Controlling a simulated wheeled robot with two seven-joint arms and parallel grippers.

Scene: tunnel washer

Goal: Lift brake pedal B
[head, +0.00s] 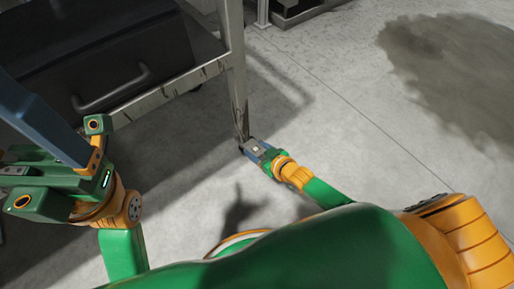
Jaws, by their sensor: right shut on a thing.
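My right gripper (252,147) is low near the floor, at the foot of a grey metal cart leg (237,85). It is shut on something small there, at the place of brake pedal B. The pedal itself is hidden by the jaws and too small to make out. A dark bit, perhaps part of a caster, shows beside the fingertips. My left gripper (35,115) is large at the left edge, in front of the cart. A blue finger reaches up and left out of the frame, so its jaws cannot be judged.
The cart's worn frame rail (165,95) and a black box (95,50) with a grey handle (112,90) fill the upper left. Grey concrete floor (335,110) is open to the right, with a dark stain (455,75). Another metal post (262,12) stands at the top.

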